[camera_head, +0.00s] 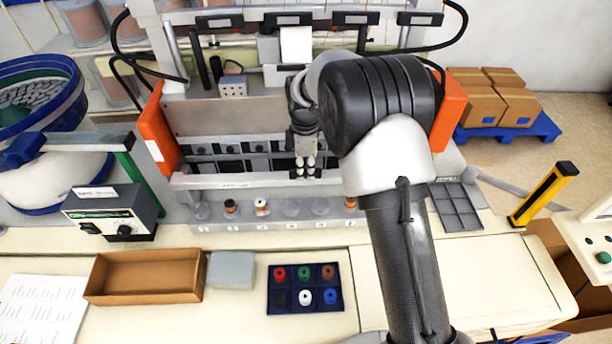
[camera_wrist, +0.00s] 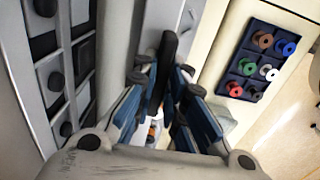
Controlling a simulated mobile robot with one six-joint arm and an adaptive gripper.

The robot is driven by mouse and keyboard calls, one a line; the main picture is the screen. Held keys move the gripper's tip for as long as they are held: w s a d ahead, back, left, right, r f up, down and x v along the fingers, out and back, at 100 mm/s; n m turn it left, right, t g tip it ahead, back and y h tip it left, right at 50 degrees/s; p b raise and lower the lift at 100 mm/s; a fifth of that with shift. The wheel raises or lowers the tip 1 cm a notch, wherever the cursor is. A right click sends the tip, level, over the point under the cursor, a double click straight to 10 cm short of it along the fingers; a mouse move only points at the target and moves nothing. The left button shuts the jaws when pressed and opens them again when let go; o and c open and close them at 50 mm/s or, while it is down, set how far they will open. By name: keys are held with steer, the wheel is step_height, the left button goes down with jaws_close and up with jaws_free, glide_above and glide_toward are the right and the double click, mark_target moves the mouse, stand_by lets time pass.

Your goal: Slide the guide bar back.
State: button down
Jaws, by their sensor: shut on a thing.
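The guide bar (camera_head: 235,181) is a long pale metal bar. It runs across the front of the machine, below a row of dark slots and behind a row of small round seats. My gripper (camera_head: 305,172) reaches down to the bar right of its middle. In the wrist view my gripper (camera_wrist: 160,112) has its blue-padded fingers closed around a dark upright handle (camera_wrist: 168,55), which appears to belong to the bar. The fingers and my arm hide the contact and the bar's right part in the head view.
Orange end blocks (camera_head: 158,131) flank the machine. A feeder controller (camera_head: 112,212) stands at left. In front lie a brown tray (camera_head: 146,288), a grey block (camera_head: 231,270) and a dark blue tray (camera_head: 306,303) of coloured spools. The table right of that tray is bare.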

steer(key=w+p, duration=0.1)
steer(key=w, duration=0.4)
steer(key=shift+w+r+p, duration=0.1)
steer(key=shift+w+p, duration=0.2)
steer(key=shift+w, duration=0.1)
steer(key=c, duration=1.6)
jaws_free()
steer(key=shift+w, duration=0.15)
steer(key=shift+c, duration=0.2)
step_height(320, 180, up, 12)
